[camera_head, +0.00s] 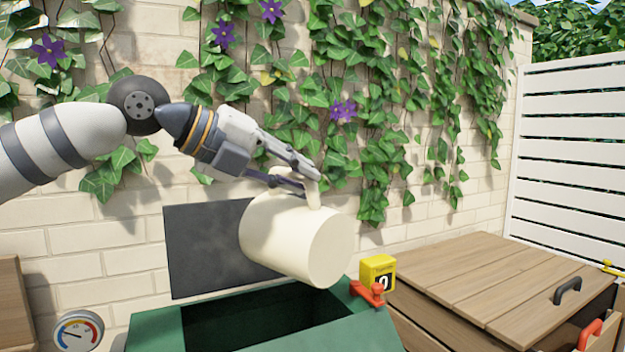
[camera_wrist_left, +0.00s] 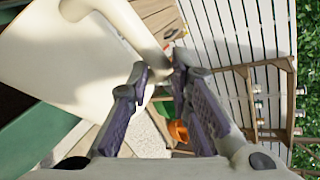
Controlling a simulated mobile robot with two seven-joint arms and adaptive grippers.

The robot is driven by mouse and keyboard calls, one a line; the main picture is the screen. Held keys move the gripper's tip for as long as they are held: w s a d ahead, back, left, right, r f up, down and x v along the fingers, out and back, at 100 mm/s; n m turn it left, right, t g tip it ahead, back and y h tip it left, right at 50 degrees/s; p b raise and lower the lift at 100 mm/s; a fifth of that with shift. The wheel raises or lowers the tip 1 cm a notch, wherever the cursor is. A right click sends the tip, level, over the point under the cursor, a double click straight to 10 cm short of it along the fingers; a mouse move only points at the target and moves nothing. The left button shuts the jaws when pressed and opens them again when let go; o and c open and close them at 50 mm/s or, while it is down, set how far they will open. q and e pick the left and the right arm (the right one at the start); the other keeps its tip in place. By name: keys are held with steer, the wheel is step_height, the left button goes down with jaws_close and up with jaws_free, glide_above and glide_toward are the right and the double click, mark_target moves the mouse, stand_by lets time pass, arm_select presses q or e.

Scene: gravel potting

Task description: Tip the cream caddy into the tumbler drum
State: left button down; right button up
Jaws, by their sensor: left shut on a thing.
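The cream caddy (camera_head: 285,235) is a cylinder hanging in the air, tipped onto its side over the green tumbler drum (camera_head: 365,335). Its flat round end faces the front right; I cannot tell whether that end is its base or its lid. My left gripper (camera_head: 308,180) is shut on the caddy's handle, above its body. The left wrist view shows the caddy (camera_wrist_left: 65,50) filling the upper left, with its handle by my left fingertips (camera_wrist_left: 162,78). The drum's dark opening is below the caddy, with a dark panel upright behind it. No contents show. My right gripper is out of view.
A yellow counter box (camera_head: 378,273) and a red latch (camera_head: 368,293) sit at the drum's right corner. A slatted wooden box (camera_head: 490,280) stands at right, a round dial (camera_head: 78,331) at lower left. An ivy-covered brick wall is behind.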

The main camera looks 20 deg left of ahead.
mark_target(281, 169)
arm_select(q)
steer(key=shift+n+h, duration=0.7)
steer(key=shift+n, duration=0.1)
steer(key=a, duration=0.1)
steer(key=w+a, duration=0.1)
steer(key=a, duration=0.2)
steer(key=shift+w+a+r+b, duration=0.15)
steer(key=shift+a+r+b, duration=0.1)
steer(key=shift+r+b, duration=0.05)
steer(key=shift+a+r+h, duration=0.2)
steer(key=shift+a+h, duration=0.1)
steer(key=shift+a, duration=0.2)
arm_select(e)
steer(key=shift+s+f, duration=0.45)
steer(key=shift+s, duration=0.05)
